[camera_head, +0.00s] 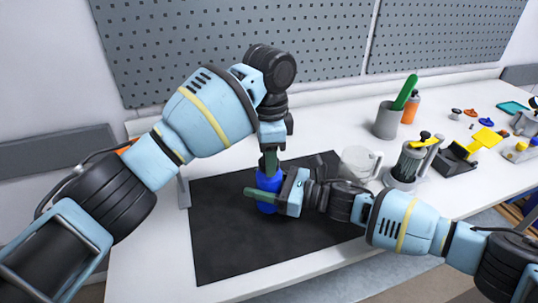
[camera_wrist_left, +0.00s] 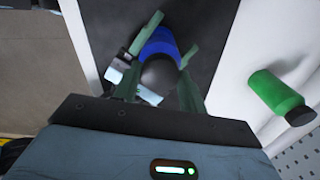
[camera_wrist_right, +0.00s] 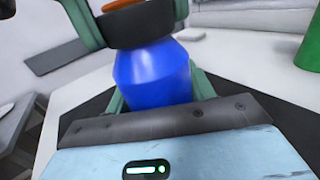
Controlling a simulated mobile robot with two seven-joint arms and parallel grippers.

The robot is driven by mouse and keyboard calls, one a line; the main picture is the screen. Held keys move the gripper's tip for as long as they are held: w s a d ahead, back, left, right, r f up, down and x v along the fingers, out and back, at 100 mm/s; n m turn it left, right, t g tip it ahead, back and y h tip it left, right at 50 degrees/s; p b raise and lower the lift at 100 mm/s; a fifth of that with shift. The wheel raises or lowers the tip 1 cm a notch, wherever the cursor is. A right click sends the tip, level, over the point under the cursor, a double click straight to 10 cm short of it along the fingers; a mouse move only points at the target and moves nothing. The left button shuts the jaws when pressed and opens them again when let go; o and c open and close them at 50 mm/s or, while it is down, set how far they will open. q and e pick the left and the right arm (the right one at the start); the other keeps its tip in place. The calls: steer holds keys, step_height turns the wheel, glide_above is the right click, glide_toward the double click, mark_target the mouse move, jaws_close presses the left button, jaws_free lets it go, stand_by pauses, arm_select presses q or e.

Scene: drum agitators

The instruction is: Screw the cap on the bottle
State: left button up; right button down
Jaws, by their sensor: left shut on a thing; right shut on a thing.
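The blue bottle (camera_head: 268,186) stands upright over the black mat (camera_head: 235,235). My right gripper (camera_head: 265,194) is shut around its body from the right side. The bottle also shows in the right wrist view (camera_wrist_right: 153,75). My left gripper (camera_head: 269,162) points down from above and is shut on the dark round cap (camera_wrist_right: 140,27). The cap sits at the top of the bottle; I cannot tell whether its thread is engaged. In the left wrist view the cap (camera_wrist_left: 160,76) lies between the fingers, with the blue bottle (camera_wrist_left: 160,43) beyond. The bottle's base is mostly hidden.
Behind are a grey cup (camera_head: 387,121) and an orange bottle (camera_head: 411,106). The mat's front is clear.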

arm_select(q)
steer(key=m, duration=1.4)
steer(key=shift+m, duration=0.3)
steer(key=o, duration=1.2)
step_height(320, 180, up, 12)
steer(key=shift+f, duration=0.1)
arm_select(e)
steer(key=shift+c, duration=2.3)
jaws_free()
